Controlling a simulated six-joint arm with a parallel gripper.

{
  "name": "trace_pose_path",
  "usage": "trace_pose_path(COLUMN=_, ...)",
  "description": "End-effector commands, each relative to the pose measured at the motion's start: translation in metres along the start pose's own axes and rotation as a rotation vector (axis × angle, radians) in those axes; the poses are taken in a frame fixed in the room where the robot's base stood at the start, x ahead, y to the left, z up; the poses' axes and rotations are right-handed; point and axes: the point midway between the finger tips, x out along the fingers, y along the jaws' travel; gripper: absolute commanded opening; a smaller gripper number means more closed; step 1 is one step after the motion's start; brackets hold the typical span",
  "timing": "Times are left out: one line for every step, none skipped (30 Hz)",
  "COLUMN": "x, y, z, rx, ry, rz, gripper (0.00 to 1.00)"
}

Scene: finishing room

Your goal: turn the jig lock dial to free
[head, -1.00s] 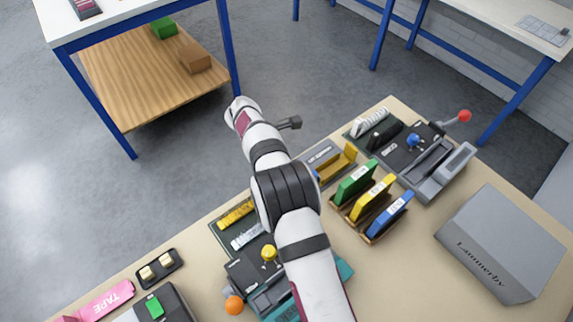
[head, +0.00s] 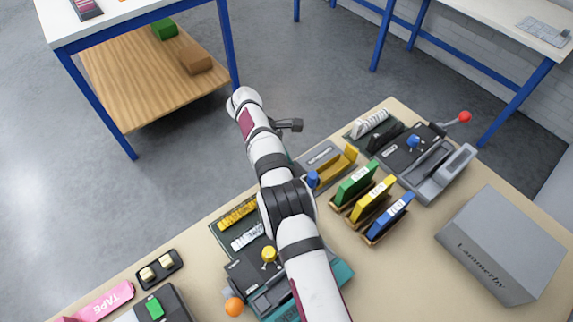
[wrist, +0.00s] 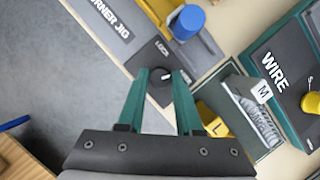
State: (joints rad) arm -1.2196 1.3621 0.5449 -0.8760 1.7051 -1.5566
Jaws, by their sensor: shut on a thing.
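The jig lock dial (wrist: 159,92) is a small round black knob with a white pointer mark, on a dark plate of the corner jig (wrist: 112,20). The word LOCK is printed on the plate beyond the dial. I cannot read a free mark. My gripper (wrist: 161,76) has its two green fingers on either side of the dial, shut on it. In the head view the corner jig (head: 318,157) shows beside my arm with its yellow part; the dial and fingers are hidden there.
A blue knob (wrist: 187,21) stands on the jig just beyond the dial. A teal WIRE unit (wrist: 275,62) with a yellow knob is at right. Green, yellow and blue upright holders (head: 372,200) stand near the jig. Open floor lies beyond the bench edge.

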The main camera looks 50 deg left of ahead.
Motion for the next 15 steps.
trace_pose_path(x=0.0003, y=-0.0007, z=0.0003, rx=0.001, ry=-0.001, rz=-0.003, gripper=0.0)
trace_pose_path(x=0.0003, y=-0.0007, z=0.0004, rx=0.001, ry=-0.001, rz=-0.003, gripper=0.0)
trace_pose_path(x=0.0003, y=-0.0007, z=0.0004, rx=0.001, ry=-0.001, rz=-0.003, gripper=0.0)
trace_pose_path(x=0.0004, y=-0.0008, z=0.0004, rx=0.001, ry=-0.001, rz=-0.003, gripper=0.0)
trace_pose_path(x=0.0004, y=-0.0008, z=0.0004, rx=0.001, ry=-0.001, rz=-0.003, gripper=0.0)
trace_pose_path(x=0.0004, y=-0.0008, z=0.0004, rx=0.001, ry=-0.001, rz=-0.003, gripper=0.41)
trace_pose_path(x=0.0004, y=-0.0007, z=0.0004, rx=0.0, ry=-0.001, rz=-0.003, gripper=0.47)
trace_pose_path(x=0.0004, y=-0.0007, z=0.0004, rx=0.0, ry=-0.001, rz=-0.003, gripper=0.52)
trace_pose_path(x=0.0004, y=-0.0006, z=0.0004, rx=0.0, ry=-0.001, rz=-0.003, gripper=0.59)
trace_pose_path(x=0.0004, y=-0.0006, z=0.0003, rx=0.0, ry=-0.001, rz=-0.002, gripper=0.64)
trace_pose_path(x=0.0004, y=-0.0005, z=0.0003, rx=0.0, ry=-0.001, rz=-0.002, gripper=0.64)
trace_pose_path(x=0.0004, y=-0.0005, z=0.0003, rx=0.0, ry=-0.001, rz=-0.002, gripper=0.64)
trace_pose_path(x=0.0003, y=-0.0004, z=0.0003, rx=0.0, ry=-0.001, rz=-0.002, gripper=0.64)
trace_pose_path(x=0.0003, y=-0.0004, z=0.0003, rx=0.0, ry=-0.001, rz=-0.001, gripper=0.64)
trace_pose_path(x=0.0003, y=-0.0004, z=0.0002, rx=-0.001, ry=-0.001, rz=-0.001, gripper=0.64)
